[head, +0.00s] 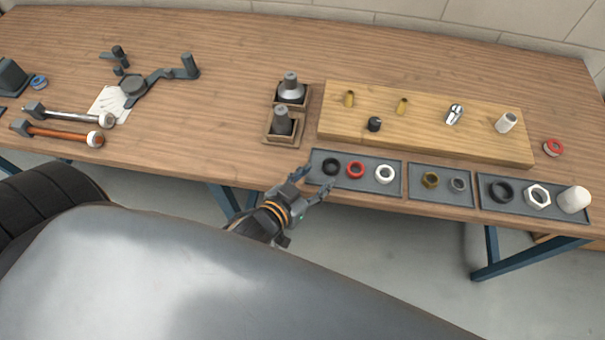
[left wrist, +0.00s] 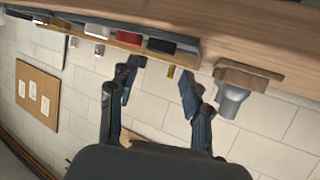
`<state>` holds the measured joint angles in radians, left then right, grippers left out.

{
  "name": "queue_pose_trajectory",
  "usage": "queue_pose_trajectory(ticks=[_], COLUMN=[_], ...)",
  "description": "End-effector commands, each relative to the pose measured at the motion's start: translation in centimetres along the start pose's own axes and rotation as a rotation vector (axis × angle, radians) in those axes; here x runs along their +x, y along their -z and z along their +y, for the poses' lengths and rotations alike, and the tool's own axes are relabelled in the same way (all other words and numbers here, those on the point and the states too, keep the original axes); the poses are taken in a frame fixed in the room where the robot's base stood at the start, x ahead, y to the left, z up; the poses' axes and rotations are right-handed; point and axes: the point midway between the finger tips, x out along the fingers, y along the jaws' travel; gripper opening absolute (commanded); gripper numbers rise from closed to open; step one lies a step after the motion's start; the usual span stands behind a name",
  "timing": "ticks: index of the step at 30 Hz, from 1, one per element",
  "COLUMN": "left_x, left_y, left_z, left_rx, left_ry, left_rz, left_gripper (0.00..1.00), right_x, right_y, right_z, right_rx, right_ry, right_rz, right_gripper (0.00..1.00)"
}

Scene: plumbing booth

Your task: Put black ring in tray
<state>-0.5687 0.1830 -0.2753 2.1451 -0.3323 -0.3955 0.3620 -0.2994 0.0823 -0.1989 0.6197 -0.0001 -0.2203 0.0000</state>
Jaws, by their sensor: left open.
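A small black ring (head: 331,166) lies at the left end of the left grey tray (head: 343,186), beside a red ring (head: 356,169) and a white ring (head: 385,174). A larger black ring (head: 501,190) lies in the right grey tray (head: 518,207). My left gripper (head: 319,179) is open and empty at the front edge of the left tray, close to the small black ring. In the left wrist view its fingers (left wrist: 161,72) are spread below that black ring (left wrist: 162,46), with a gap between them and it. My right gripper is not in view.
A middle grey tray (head: 440,197) holds a brass nut and a grey ring. Behind the trays is a wooden board (head: 425,128) with fittings. Two wooden blocks (head: 281,139) with grey fittings stand to the left.

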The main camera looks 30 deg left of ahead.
Motion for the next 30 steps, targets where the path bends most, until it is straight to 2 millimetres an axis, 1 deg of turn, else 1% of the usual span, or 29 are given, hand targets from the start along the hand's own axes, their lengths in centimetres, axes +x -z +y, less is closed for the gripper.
queue_pose_trajectory(ticks=[1, 3, 6, 9, 15, 30], left_x=[-1.1, -2.5, -3.9, -4.9, -5.5, -5.4], left_y=[-0.3, -0.3, -0.2, -0.1, 0.0, 0.0], left_z=[0.0, 0.0, 0.0, 0.0, 0.0, 0.0], left_rx=[-0.001, 0.0, 0.001, 0.001, 0.002, 0.001], left_ry=[0.0, 0.0, 0.001, 0.001, 0.001, 0.001], left_rz=[-0.003, -0.003, -0.003, -0.001, 0.0, 0.0], left_gripper=[0.49, 0.49, 0.49, 0.49, 0.49, 0.49], right_x=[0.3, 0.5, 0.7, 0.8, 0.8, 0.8], right_y=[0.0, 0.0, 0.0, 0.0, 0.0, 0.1], right_z=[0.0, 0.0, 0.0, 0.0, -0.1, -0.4], right_rx=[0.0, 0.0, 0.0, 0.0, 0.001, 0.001], right_ry=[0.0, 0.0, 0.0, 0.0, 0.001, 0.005], right_rz=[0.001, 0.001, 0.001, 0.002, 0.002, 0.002], right_gripper=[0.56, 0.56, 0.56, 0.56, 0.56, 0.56])
